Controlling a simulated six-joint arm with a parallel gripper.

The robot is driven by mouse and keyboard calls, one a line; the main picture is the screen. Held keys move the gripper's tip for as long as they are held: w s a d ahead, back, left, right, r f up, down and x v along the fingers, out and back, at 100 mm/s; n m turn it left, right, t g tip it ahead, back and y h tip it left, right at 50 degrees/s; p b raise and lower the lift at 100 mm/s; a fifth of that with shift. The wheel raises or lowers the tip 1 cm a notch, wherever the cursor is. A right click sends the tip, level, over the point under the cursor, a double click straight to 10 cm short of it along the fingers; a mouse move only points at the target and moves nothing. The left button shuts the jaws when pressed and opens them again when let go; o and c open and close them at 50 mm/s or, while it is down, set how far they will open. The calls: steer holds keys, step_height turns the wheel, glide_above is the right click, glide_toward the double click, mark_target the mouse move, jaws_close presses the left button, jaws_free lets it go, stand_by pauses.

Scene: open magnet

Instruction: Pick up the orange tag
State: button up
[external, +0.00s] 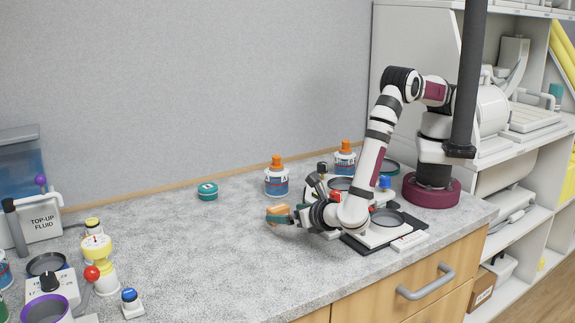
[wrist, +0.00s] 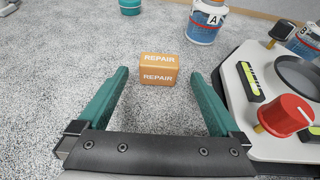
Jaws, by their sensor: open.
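The orange tag (wrist: 159,69) is a small block with "REPAIR" in white on its top and front. It sits on the grey speckled counter just ahead of my gripper in the wrist view. In the external view the tag (external: 277,210) shows at the left end of my gripper (external: 283,217). My gripper (wrist: 158,84) is open, with its two teal fingers on either side of the line to the tag. The tag lies slightly beyond the fingertips, roughly centred between them. Nothing is held.
A white device with a red knob (wrist: 286,115) stands close to the right finger. A blue-and-white can marked A (wrist: 206,22) stands behind the tag to the right. A teal round container (wrist: 130,6) is farther back. The counter left of the tag is clear.

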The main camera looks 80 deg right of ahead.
steer(key=x, duration=0.5)
steer(key=shift+a+f, duration=0.1)
steer(key=shift+f, duration=0.05)
steer(key=c, duration=1.4)
